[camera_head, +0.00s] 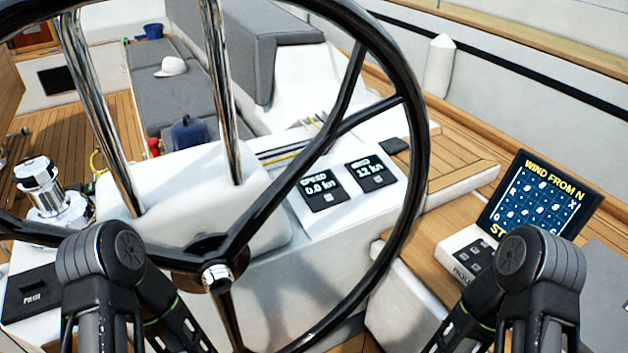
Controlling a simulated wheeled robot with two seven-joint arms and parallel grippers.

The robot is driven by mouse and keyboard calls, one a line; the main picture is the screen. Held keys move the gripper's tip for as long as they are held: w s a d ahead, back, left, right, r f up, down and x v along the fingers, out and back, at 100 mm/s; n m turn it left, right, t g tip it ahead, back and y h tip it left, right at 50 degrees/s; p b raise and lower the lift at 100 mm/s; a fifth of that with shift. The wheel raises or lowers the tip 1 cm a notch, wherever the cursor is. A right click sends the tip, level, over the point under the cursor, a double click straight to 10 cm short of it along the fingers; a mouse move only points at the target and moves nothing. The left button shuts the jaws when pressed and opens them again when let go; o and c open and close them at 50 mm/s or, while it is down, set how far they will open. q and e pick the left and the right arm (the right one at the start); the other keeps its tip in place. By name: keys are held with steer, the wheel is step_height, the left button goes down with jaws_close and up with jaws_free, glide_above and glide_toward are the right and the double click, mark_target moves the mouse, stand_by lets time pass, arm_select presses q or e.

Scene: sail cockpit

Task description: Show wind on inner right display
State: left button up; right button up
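Two small dark instrument displays sit side by side on the white console behind the steering wheel. The left display (321,188) reads "SPEED 0.0 kn". The right display (371,174) reads 12 kn, under a small label that looks like "WIND". Each seems to have small buttons along its lower edge, too small to read. My two arms show at the bottom left and bottom right, bent downward. Neither gripper shows in the frame, so I cannot see what they hold or touch.
The large black steering wheel (412,180) stands between me and the displays. A tilted screen (540,195) at right reads "WIND FROM N", with a button panel (473,256) beside it. A chrome winch (42,188) is at left. Steel posts (222,90) rise beside the console.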

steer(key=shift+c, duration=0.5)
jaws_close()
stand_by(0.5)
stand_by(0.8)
